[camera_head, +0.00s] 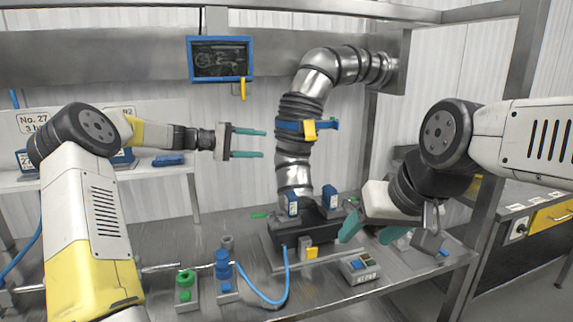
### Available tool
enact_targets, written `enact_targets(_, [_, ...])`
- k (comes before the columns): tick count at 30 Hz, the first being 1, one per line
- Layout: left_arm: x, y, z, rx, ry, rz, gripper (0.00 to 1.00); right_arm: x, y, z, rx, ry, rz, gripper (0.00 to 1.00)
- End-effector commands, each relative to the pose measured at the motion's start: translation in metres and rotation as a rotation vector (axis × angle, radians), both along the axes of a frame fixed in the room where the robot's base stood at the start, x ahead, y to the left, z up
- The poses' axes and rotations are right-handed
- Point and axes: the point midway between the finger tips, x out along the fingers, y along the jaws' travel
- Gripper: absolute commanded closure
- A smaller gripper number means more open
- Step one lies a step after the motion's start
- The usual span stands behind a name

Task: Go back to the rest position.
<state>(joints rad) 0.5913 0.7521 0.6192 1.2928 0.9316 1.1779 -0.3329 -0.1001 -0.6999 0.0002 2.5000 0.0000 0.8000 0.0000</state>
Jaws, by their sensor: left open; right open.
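My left gripper (262,143) reaches in from the left at mid-height, level and pointing right. Its two teal fingers are apart with nothing between them. It hangs in the air left of the metal pipe, clear of it. My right gripper (371,232) comes from the right and points down to the lower left. Its two teal fingers are spread and I see nothing held between them. It is near the right part of the table; whether it touches anything there I cannot tell.
A curved metal pipe (294,151) rises from a dark base block (312,226) on the steel table (240,308). A green button box (186,290), a blue valve (224,266) and a small control box (359,269) stand near the front. A blue-framed screen (220,60) hangs behind.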

Motion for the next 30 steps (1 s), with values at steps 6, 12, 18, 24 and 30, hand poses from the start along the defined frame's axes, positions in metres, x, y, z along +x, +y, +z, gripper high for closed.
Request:
enact_targets(6, [-0.035, -0.032, 0.000, 0.163, 0.010, -0.047, 0.47, 0.000, 0.000, 0.000, 0.000, 0.000, 0.000, 0.38])
enact_targets(12, [-0.086, -0.056, -0.002, 0.382, 0.009, -0.084, 0.47, 0.000, 0.000, 0.000, 0.000, 0.000, 0.000, 0.38])
enact_targets(18, [-0.167, -0.059, -0.005, 0.689, -0.019, -0.086, 0.47, 0.000, 0.000, 0.000, 0.000, 0.000, 0.000, 0.38])
enact_targets(24, [-0.249, -0.033, -0.005, 0.941, -0.080, -0.036, 0.47, 0.000, 0.000, 0.000, 0.000, 0.000, 0.000, 0.38])
enact_targets(30, [-0.328, 0.004, -0.011, 1.116, -0.165, 0.041, 0.47, 0.000, 0.000, 0.000, 0.000, 0.000, 0.000, 0.38])
